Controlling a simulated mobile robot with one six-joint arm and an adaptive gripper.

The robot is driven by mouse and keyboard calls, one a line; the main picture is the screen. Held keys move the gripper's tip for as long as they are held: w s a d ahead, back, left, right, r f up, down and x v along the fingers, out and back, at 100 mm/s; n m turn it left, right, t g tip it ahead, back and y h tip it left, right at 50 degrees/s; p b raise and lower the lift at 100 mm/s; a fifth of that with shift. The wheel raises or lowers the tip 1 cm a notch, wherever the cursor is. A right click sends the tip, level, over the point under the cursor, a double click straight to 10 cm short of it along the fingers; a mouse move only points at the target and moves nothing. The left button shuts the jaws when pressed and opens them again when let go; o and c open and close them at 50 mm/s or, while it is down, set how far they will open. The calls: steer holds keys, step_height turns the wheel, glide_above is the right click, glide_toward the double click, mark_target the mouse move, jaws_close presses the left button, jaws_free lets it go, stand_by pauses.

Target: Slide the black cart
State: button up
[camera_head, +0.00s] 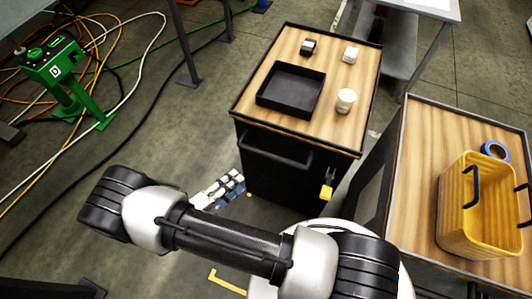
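The black cart (281,168) stands upright near the middle of the head view. It has a wooden top with a dark rim and a black handle (273,147) on its near side. A black tray (291,89), a white cup (346,101), a small dark block (308,47) and a small white block (352,54) rest on its top. My arm crosses the foreground below the cart, and open floor shows between the arm and the handle at left. My gripper is not in view.
A wooden-topped table (417,180) at right holds a yellow basket (481,207) and a blue tape roll (495,151). A green control stand (62,74) and tangled cables lie at left. Grey legs stand behind the cart. Bare floor lies left of the cart, with a cable across it.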

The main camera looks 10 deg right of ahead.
mark_target(268, 158)
steer(key=b+x, duration=0.2)
steer(key=x, duration=1.5)
steer(key=shift+d+f+b, duration=0.1)
steer(key=shift+b, duration=0.25)
jaws_close()
